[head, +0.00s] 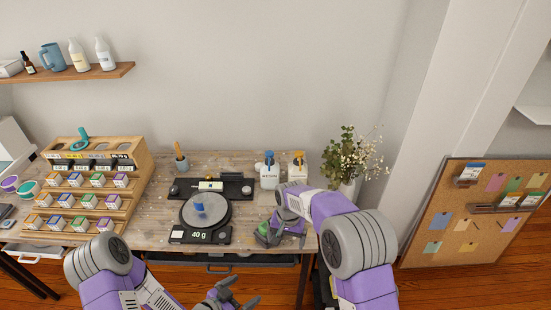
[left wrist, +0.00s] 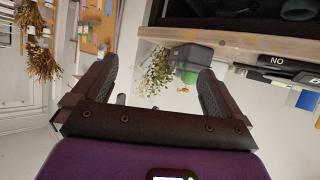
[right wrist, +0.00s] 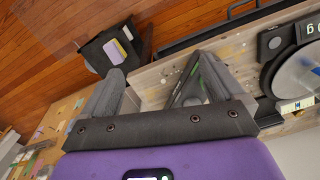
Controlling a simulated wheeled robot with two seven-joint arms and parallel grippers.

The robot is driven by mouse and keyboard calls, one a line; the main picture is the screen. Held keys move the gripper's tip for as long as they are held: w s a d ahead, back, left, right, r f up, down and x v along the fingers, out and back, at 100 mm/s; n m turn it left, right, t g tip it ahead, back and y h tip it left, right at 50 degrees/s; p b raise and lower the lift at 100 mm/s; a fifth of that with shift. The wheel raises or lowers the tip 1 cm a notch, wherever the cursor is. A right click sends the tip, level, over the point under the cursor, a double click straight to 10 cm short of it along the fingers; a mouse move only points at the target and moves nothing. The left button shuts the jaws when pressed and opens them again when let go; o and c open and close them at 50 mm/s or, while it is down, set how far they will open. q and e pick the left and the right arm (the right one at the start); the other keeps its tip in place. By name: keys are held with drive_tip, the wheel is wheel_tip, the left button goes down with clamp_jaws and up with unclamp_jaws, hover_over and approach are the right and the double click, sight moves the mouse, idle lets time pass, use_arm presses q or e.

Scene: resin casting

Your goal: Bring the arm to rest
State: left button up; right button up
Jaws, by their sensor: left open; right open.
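My left gripper (head: 236,293) is low in the head view, in front of the table's front edge. Its fingers are spread with nothing between them, as the left wrist view also shows (left wrist: 155,90). My right gripper (head: 270,237) is over the right front part of the table (head: 160,228), its arm coming in from the right. In the right wrist view its fingers (right wrist: 150,90) are apart. A dark shape with green marks shows by the right finger; I cannot tell whether it is a separate thing.
A black scale (head: 222,236) reading 40 g carries a blue cup (head: 199,207). Two pump bottles (head: 269,176) (head: 298,167) and a plant vase (head: 347,187) stand behind my right gripper. A wooden rack (head: 141,160) of small boxes stands at left. A cork board (head: 440,225) is at right.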

drive_tip(key=s+d+f+y, duration=0.1)
drive_tip(key=s+d+f, duration=0.2)
drive_tip(key=s+f, duration=0.35)
drive_tip(key=s+d+f+y, duration=0.1)
drive_tip(key=s+d+f, duration=0.25)
drive_tip(key=f, duration=0.65)
use_arm(q)
drive_tip(key=s+f+n+g+y, duration=0.4)
drive_tip(key=s+f+n+g, duration=0.4)
drive_tip(key=s+n+g, duration=0.1)
drive_tip(key=shift+s+d+n+y, duration=0.3)
drive_tip(key=shift+s+d+n, duration=0.15)
drive_tip(key=shift+s+n, duration=0.55)
use_arm(e)
drive_tip(key=s+f+y, duration=0.1)
drive_tip(key=s+f, duration=0.1)
drive_tip(key=s, duration=1.1)
drive_tip(key=shift+s+f+t+y, duration=0.2)
drive_tip(key=shift+f+t+y, duration=0.1)
drive_tip(key=shift+f+y, duration=0.1)
